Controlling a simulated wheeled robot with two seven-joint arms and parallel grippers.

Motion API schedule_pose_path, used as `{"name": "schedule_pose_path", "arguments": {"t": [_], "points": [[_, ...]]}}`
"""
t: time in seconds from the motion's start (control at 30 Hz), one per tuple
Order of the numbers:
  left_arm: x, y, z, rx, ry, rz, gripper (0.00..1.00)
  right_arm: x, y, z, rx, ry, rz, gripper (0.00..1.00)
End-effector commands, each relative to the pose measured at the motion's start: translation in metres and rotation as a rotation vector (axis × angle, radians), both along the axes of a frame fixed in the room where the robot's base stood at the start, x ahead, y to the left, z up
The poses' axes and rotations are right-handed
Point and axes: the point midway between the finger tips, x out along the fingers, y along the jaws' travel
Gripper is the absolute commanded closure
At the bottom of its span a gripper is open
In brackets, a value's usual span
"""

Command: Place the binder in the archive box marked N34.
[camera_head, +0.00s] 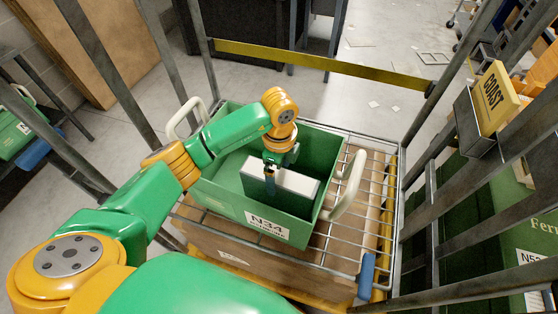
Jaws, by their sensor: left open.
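The green archive box (218,192) stands on a wire rack shelf, with a white label reading N34 on its near side. A binder (297,183) with a pale top edge and a dark side is inside the box. My left arm reaches in from the left, and my left gripper (270,186) is over the box, pointing down at the binder's left part. The gripper is open. Its fingertips are small and partly hidden, so I cannot tell whether they touch the binder. My right gripper is not in view.
The box has pale handles (349,186) at both ends. Grey rack posts and a yellow bar (322,63) surround the shelf (336,238). A yellow sign reading COAST (493,97) is at the right. Another green box (13,139) is at the far left.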

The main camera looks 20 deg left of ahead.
Motion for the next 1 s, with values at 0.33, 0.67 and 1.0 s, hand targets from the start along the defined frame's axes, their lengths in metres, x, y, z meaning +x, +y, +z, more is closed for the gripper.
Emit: {"name": "schedule_pose_path", "arguments": {"t": [0.33, 0.67, 1.0], "points": [[0.001, 0.0, 0.082, 0.002, -0.005, 0.0, 0.0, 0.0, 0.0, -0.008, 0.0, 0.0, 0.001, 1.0], [0.0, 0.0, 0.098, 0.0, 0.0, 0.0, 0.0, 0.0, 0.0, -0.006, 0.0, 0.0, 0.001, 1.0], [0.0, 0.0, 0.097, 0.0, 0.0, 0.0, 0.0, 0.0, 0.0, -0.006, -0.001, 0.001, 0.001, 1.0]]}}
